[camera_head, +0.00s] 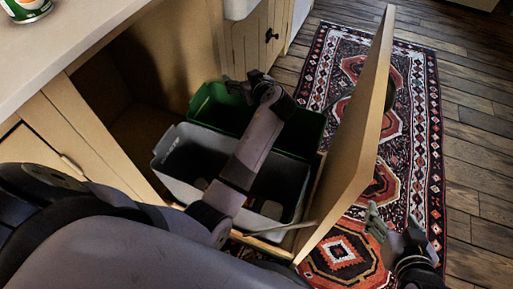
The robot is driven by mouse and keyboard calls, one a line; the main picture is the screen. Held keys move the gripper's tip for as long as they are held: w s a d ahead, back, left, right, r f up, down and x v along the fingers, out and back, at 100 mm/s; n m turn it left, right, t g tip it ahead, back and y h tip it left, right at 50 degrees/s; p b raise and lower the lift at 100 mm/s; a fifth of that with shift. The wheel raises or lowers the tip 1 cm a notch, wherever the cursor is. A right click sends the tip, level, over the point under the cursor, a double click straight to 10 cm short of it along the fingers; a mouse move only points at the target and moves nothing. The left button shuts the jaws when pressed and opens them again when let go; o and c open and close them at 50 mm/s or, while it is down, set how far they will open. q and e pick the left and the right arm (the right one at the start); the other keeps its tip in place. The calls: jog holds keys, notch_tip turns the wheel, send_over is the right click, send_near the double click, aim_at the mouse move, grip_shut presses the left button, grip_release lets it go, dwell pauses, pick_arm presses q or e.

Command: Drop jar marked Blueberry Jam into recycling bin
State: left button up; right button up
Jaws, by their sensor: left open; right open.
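A pull-out unit holds two open bins: a green bin (311,122) at the back and a grey bin (180,180) in front. I see no mark telling which is for recycling. My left arm reaches across the grey bin, and my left gripper (240,86) is open over the green bin's back edge, with nothing seen in it. My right gripper (374,220) is open and empty at the lower right, above the rug. A white container with green and orange markings (25,8) is cut off at the top left; its label is unreadable. No jar is identifiable as Blueberry Jam.
The pale counter (60,48) runs along the left above the cabinet. The open wooden cabinet front (352,135) stands between the bins and the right gripper. A patterned red rug (405,120) covers part of the plank floor (477,110), which is clear at the right.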

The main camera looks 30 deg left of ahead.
pick_arm(q)
notch_tip(320, 180, up, 10)
dwell(0.5)
dwell(0.4)
